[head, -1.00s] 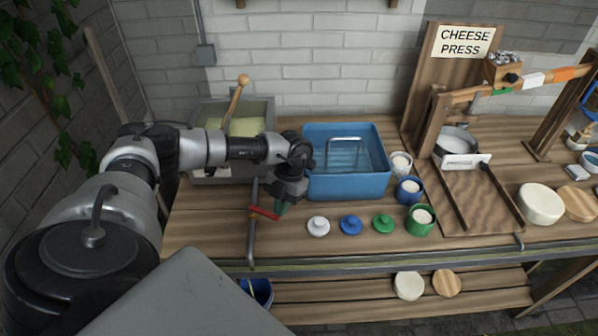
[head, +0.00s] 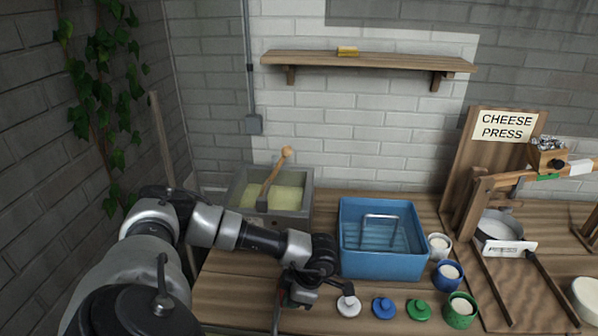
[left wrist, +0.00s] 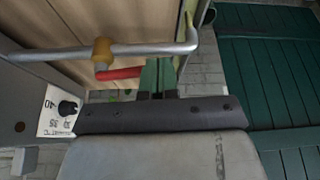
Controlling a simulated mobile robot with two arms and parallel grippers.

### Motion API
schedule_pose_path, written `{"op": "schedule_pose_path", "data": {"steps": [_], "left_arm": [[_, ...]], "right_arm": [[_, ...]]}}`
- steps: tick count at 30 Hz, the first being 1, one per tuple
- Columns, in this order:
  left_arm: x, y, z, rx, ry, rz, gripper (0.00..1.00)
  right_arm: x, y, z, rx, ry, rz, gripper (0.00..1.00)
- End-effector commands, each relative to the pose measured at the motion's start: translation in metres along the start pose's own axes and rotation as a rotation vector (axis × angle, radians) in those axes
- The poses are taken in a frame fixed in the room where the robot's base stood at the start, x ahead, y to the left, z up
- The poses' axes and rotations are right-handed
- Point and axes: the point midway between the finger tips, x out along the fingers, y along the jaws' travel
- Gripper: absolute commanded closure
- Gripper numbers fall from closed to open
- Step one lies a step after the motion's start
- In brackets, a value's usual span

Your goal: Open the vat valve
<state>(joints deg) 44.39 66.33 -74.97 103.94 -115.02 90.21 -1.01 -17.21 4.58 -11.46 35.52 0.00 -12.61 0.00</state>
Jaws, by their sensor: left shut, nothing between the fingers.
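The vat (head: 307,197) is a grey open box holding pale yellow contents, with a wooden-handled paddle (head: 275,180) in it. A grey outlet pipe (left wrist: 150,49) with a brass-coloured valve body (left wrist: 102,52) crosses the left wrist view. The valve's red lever (left wrist: 120,73) runs nearly parallel to the pipe, its end close beside my fingers. In the head view my left arm mostly hides the valve. My left gripper (left wrist: 158,77) has green fingers, shut and empty, next to the lever end; I cannot tell whether they touch. My right gripper is not in view.
A blue basin (head: 383,264) stands just right of my left gripper. White, blue and green lids (head: 384,307) lie in front of it, with matching cups (head: 449,274) to the right. The cheese press (head: 490,180) stands further right. A wall shelf (head: 370,62) is above.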

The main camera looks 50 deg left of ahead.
Motion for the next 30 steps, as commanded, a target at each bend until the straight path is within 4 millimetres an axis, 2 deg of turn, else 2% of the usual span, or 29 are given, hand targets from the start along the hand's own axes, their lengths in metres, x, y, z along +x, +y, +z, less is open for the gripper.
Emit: {"op": "schedule_pose_path", "data": {"steps": [12, 30], "left_arm": [[0.0062, -0.0038, -0.0113, 0.017, 0.003, 0.005, 1.0], [0.0061, -0.0033, -0.0105, 0.015, 0.001, 0.004, 1.0]], "right_arm": [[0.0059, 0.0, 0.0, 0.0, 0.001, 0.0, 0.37], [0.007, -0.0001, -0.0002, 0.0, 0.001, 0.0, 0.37]]}}
